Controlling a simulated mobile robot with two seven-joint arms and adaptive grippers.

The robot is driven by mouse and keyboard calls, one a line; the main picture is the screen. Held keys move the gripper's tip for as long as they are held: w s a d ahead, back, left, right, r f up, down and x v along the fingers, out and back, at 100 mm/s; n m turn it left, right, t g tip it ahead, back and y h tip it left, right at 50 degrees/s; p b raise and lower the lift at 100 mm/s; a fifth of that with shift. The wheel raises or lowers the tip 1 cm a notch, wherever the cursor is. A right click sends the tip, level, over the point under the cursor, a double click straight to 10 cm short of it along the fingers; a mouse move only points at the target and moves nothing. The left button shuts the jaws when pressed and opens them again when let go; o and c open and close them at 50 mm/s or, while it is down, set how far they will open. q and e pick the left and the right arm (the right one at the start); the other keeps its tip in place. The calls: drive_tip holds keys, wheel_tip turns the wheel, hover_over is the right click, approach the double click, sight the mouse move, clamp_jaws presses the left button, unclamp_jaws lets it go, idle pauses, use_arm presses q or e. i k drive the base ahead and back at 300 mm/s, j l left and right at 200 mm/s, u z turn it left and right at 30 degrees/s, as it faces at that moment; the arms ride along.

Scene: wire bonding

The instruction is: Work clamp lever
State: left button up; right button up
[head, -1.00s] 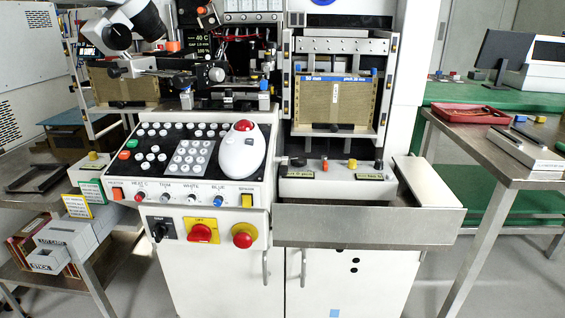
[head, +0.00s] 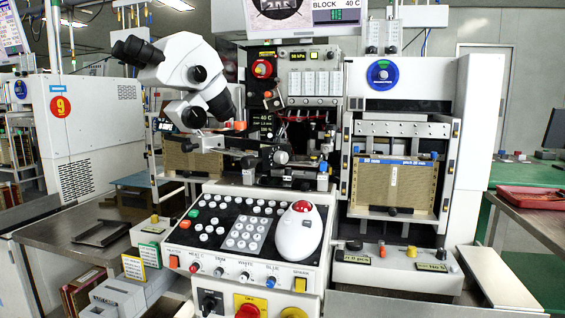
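The wire bonder stands in the middle of the head view, with its work area (head: 300,150) behind the control console (head: 250,235). Small orange-tipped parts show near the work area, one on the dark upright panel (head: 268,95) and an orange block (head: 240,126) beside the microscope. I cannot tell which part is the clamp lever; it is too small or partly hidden behind the microscope stage. Neither of my grippers is in view.
A white microscope (head: 190,75) overhangs the work area at left. A white mouse-like hand control (head: 299,231) with a red top sits on the console. A brown magazine (head: 395,187) stands at right. A steel table (head: 70,232) is at left, and a red tray (head: 532,198) lies at far right.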

sight(340, 255)
drive_tip(key=l+u, duration=0.15)
drive_tip(key=l, duration=0.35)
drive_tip(key=k+l+u, duration=0.2)
drive_tip(key=l, duration=0.25)
drive_tip(key=l+u, duration=0.15)
drive_tip(key=l, duration=0.3)
drive_tip(key=k+l+u, duration=0.2)
drive_tip(key=l, duration=0.25)
